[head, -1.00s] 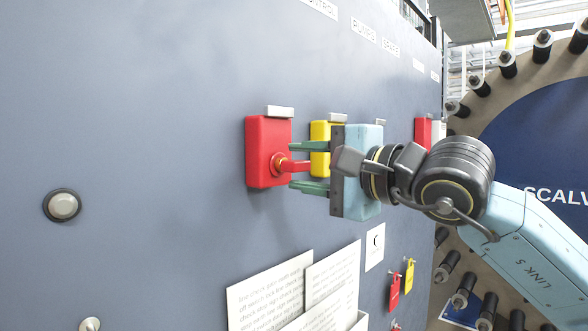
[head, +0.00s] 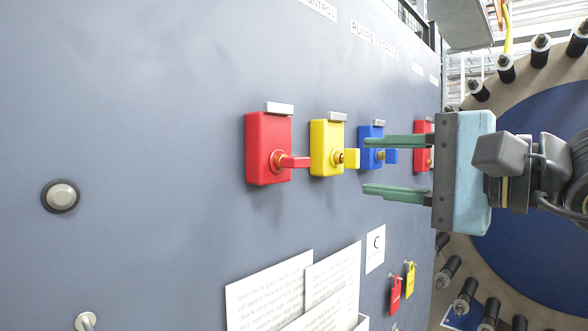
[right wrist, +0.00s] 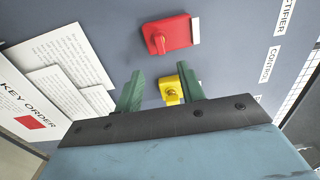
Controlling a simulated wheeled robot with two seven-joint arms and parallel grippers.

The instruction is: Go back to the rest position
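My right gripper (head: 366,166) is open and empty, held out in front of the grey panel, with its two green fingers apart and pointing left. In the right wrist view its fingers (right wrist: 160,92) frame nothing held. A red switch box (head: 267,148) with a red handle is left of the fingertips, clear of them; it also shows in the right wrist view (right wrist: 172,34). A yellow switch box (head: 324,148) and a blue one (head: 370,135) stand beside it; the upper finger partly covers the blue one in the head view. My left gripper is not in view.
The panel (head: 150,130) fills the left side. Papers in a holder (head: 270,289) and small red (head: 395,294) and yellow (head: 409,279) tags hang below the switches. A round button (head: 61,196) is at left. A large round bolted end plate (head: 540,100) stands behind my right arm.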

